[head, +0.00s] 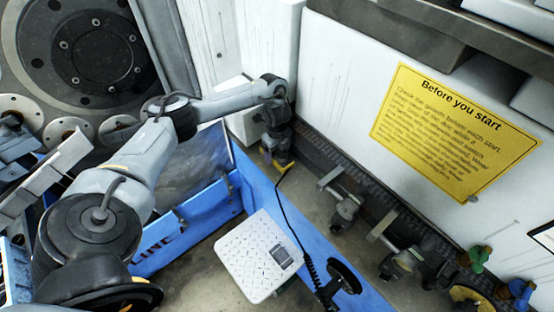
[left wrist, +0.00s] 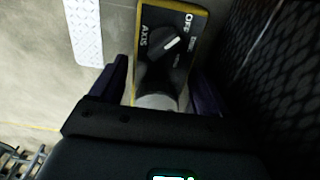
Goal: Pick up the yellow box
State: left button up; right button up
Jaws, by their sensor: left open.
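The yellow box (head: 284,165) is mostly hidden under my left gripper (head: 276,150) in the head view. Only bits of its yellow edge show, next to the dark perforated strip along the white wall. In the left wrist view the yellow box (left wrist: 186,14) has a yellow rim and a dark face with a knob and the words AXIS and OFF. My left gripper (left wrist: 163,82) is open there, one finger on each side of the box's lower part. I cannot tell whether the fingers touch it. My right gripper is in neither view.
A dark cord (head: 283,210) runs down from near the box to a black round part (head: 344,278). A white patterned plate (head: 250,250) with a small display stands beside the blue rail (head: 190,225). Valves (head: 400,262) line the wall's right part, below a yellow sign (head: 450,130).

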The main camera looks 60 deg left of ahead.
pick_arm(q)
jog(key=shift+f, duration=0.2)
jog(key=shift+c, duration=0.2)
jog(key=c, duration=1.2)
jog(key=shift+r, duration=0.15)
jog(key=shift+c, duration=0.2)
